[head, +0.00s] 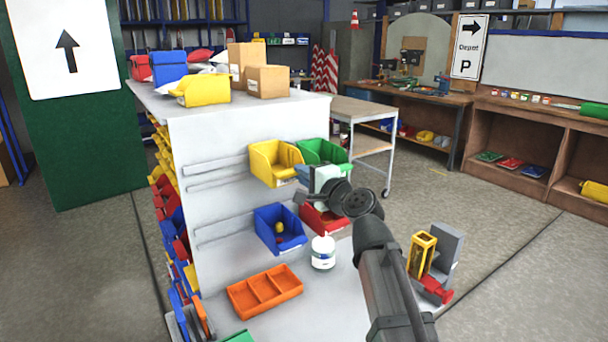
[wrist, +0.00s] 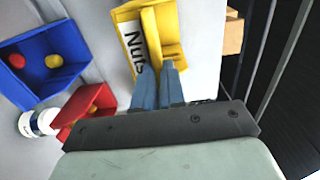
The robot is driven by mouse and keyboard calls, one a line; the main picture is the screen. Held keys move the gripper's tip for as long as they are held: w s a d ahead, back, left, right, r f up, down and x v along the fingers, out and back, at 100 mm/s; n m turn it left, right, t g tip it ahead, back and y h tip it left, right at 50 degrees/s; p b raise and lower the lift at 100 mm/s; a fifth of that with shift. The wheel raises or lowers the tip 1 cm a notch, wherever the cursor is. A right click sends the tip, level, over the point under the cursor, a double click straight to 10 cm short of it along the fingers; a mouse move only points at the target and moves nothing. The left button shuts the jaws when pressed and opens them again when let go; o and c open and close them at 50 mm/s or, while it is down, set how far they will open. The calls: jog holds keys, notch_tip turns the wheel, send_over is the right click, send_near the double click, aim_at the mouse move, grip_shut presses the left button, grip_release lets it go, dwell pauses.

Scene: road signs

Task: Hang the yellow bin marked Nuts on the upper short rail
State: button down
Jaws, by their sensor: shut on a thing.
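The yellow bin marked Nuts (head: 270,166) is at the right part of the upper short rail (head: 214,172) on the grey panel. In the wrist view the black "Nuts" label shows on the yellow bin (wrist: 120,17). My gripper (head: 303,174) is shut on the bin's front part; its two blue-grey fingers (wrist: 158,76) reach onto the bin beside the label. The bin's back is close to the panel, but I cannot tell whether it is hooked on the rail.
A green bin (head: 318,149) is just right of the yellow one. Below are a blue bin (head: 266,218) and a red bin (head: 335,222), partly behind my arm. A white bottle (head: 323,256) and an orange tray (head: 249,300) stand on the bench. The rail's left part is bare.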

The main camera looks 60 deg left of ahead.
jog(key=shift+f, duration=0.95)
dwell(0.4)
dwell(0.3)
jog(key=c, duration=1.1)
grip_release()
jog(key=shift+c, duration=0.2)
jog(key=shift+d, duration=0.1)
jog(key=d, duration=1.3)
jog(key=shift+d, duration=0.3)
jog(key=shift+n, duration=0.3)
